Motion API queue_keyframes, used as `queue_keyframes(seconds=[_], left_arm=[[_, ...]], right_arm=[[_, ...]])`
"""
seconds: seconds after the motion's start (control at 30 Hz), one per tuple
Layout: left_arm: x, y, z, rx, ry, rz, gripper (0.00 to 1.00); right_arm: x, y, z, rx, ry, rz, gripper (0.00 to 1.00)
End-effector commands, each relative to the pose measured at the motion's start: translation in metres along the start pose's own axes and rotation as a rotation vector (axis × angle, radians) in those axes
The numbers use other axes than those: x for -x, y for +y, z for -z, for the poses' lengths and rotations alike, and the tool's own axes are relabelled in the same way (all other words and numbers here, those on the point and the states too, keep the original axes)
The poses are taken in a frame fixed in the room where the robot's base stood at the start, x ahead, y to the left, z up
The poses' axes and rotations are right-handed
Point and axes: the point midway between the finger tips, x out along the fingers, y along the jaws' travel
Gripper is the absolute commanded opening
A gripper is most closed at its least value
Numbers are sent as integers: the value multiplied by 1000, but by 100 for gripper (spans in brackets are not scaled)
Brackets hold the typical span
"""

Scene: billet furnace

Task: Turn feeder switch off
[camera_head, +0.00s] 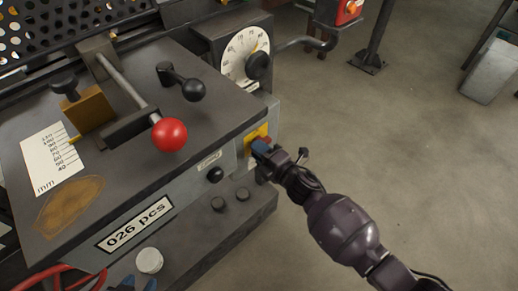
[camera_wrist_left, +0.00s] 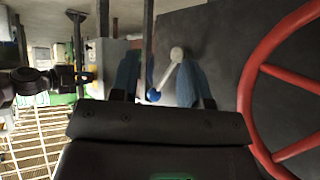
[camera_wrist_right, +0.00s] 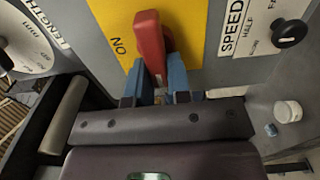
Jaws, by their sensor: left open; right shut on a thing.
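The feeder switch has a red lever (camera_wrist_right: 149,42) on a yellow plate (camera_wrist_right: 106,15), seen close in the right wrist view. Lettering on the plate looks like "ON" turned over. In the head view the yellow plate (camera_head: 254,133) is on the machine's right-hand end, and the lever is mostly hidden there. My right gripper (camera_wrist_right: 154,88) is shut on the red lever, its blue fingers on either side. My left gripper (camera_wrist_left: 160,92) is open.
A red ball handle (camera_head: 169,134), a black-knobbed lever (camera_head: 193,90) and a dial (camera_head: 246,57) are on the machine. A black knob (camera_wrist_right: 290,32) is beside the "SPEED" label. A red wheel (camera_wrist_left: 262,75) stands right of my left gripper. The floor right of the machine is open.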

Motion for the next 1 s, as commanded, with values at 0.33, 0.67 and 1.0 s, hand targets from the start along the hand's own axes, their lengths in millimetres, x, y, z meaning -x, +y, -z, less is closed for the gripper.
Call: queue_keyframes(seconds=[0.33,0.67,1.0], left_arm=[[3,0,-4,-1,-9,1,43],[5,0,-7,0,-15,1,43],[2,0,3,-1,6,-1,43]], right_arm=[[1,-2,-1,10,-1,3,0],[0,-1,0,9,-1,2,44],[10,1,-1,9,-1,0,44]])
